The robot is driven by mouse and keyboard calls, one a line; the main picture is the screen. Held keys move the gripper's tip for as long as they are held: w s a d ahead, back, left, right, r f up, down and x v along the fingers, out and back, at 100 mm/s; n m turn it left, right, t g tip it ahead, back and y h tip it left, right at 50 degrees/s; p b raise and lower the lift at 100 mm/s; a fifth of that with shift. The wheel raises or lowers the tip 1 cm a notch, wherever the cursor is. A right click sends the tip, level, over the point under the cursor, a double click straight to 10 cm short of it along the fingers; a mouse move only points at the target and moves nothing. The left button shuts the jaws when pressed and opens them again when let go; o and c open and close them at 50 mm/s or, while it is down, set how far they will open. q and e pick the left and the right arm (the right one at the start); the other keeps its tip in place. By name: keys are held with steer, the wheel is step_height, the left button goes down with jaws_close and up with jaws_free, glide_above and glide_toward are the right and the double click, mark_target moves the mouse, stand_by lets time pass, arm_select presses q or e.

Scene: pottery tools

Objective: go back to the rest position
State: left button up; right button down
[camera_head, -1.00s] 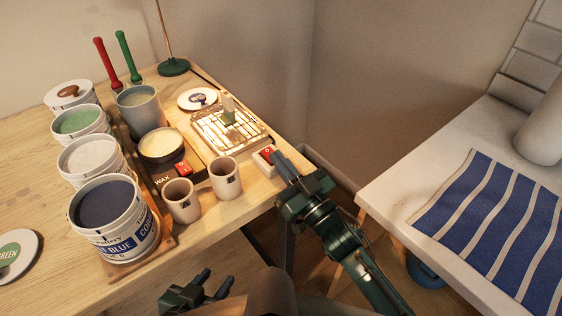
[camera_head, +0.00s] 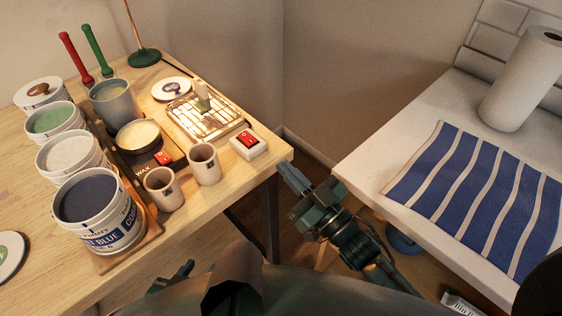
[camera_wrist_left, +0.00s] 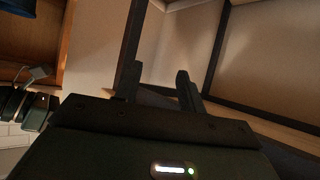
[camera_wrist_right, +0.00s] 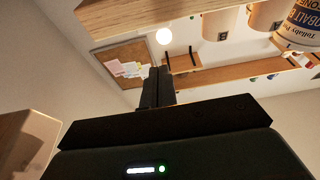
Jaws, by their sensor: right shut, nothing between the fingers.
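My right gripper (camera_head: 288,168) is shut and empty, just off the right front corner of the wooden table, apart from the red switch box (camera_head: 249,143). Its fingers are together in the right wrist view (camera_wrist_right: 157,86). My left gripper (camera_head: 178,274) is low at the bottom of the head view, partly hidden by my own body. In the left wrist view (camera_wrist_left: 162,84) its fingers stand apart with nothing between them.
The wooden table (camera_head: 205,225) holds glaze buckets (camera_head: 95,212), two cups (camera_head: 204,163), a wax pot (camera_head: 138,134) and a wire rack (camera_head: 206,118). A white table (camera_head: 400,130) with a striped cloth (camera_head: 480,200) stands at right. A gap lies between the tables.

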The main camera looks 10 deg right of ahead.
stand_by(0.5)
steer(key=s+d+f+m+g+h+p, duration=0.1)
steer(key=s+d+f+m+g+h, duration=0.1)
steer(key=s+f, duration=0.4)
steer(key=s+d+f+m+g+h+p, duration=0.1)
steer(key=s+d+f+m+g+h, duration=0.1)
steer(key=s+d+f+g+h, duration=0.2)
step_height(320, 180, down, 4)
steer(key=s+d+h, duration=0.1)
steer(key=s+h, duration=0.1)
steer(key=h, duration=0.1)
steer(key=shift+s+d+g+p, duration=0.25)
steer(key=shift+s+g+p, duration=0.1)
steer(key=shift+g+p, duration=0.05)
